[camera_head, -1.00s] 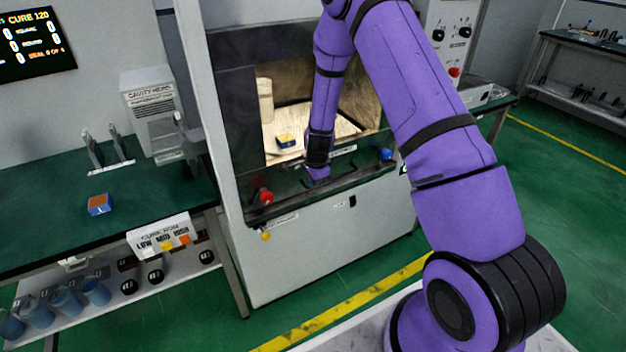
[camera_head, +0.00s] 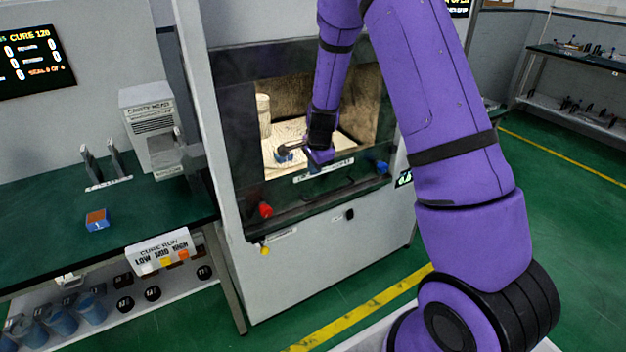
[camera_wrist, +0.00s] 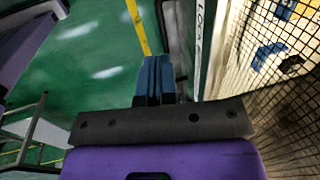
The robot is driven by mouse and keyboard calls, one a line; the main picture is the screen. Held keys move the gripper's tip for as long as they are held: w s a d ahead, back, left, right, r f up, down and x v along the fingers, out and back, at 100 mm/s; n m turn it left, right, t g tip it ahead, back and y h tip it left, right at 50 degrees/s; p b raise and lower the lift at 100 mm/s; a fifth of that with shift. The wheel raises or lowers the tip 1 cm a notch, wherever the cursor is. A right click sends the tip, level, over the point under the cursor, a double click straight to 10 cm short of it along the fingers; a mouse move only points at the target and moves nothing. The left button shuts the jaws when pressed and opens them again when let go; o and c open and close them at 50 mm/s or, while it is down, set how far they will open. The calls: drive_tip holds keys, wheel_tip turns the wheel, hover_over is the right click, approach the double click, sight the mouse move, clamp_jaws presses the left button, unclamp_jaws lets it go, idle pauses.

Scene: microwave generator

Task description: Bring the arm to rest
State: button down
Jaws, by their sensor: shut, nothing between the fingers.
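My purple arm reaches from the right side of the head view to the front of the machine's cavity window. Its purple hand (camera_head: 320,157) is at the window's lower edge. In the wrist view my gripper (camera_wrist: 153,64) has its two blue fingers pressed together, with nothing between them. The fingers lie beside the labelled strip (camera_wrist: 200,45) and the mesh-covered window (camera_wrist: 268,85). A small blue block (camera_head: 284,158) shows inside the lit cavity, partly hidden behind the hand. I cannot tell how far the hand is from the window.
The machine front carries a red knob (camera_head: 265,210) and a blue knob (camera_head: 382,168). A blue-and-orange block (camera_head: 97,220) lies on the green bench (camera_head: 50,235) at left, near a grey unit (camera_head: 152,120). Green floor (camera_head: 560,210) is open at right.

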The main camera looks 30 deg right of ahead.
drive_tip(key=shift+v, duration=1)
drive_tip(key=s+a+r+n, duration=0.2)
drive_tip(key=s+r+n, duration=0.15)
drive_tip(key=r, duration=0.35)
drive_tip(key=s+a+r+n+t+y, duration=0.1)
drive_tip(key=s+a+r+n, duration=0.1)
drive_tip(key=s+r, duration=0.45)
drive_tip(key=s+a+r+n, duration=0.2)
drive_tip(key=s+r+n, duration=0.1)
drive_tip(key=r, duration=0.6)
drive_tip(key=s+r+n+t, duration=0.1)
drive_tip(key=s+r+n, duration=0.2)
drive_tip(key=s, duration=0.8)
drive_tip(key=s+a+r+n+h, duration=0.1)
drive_tip(key=s+r+n, duration=0.3)
drive_tip(key=s, duration=0.7)
drive_tip(key=shift+r+n+t, duration=0.2)
drive_tip(key=shift+n+t, duration=0.2)
drive_tip(key=shift+n, duration=0.65)
drive_tip(key=shift+a, duration=0.1)
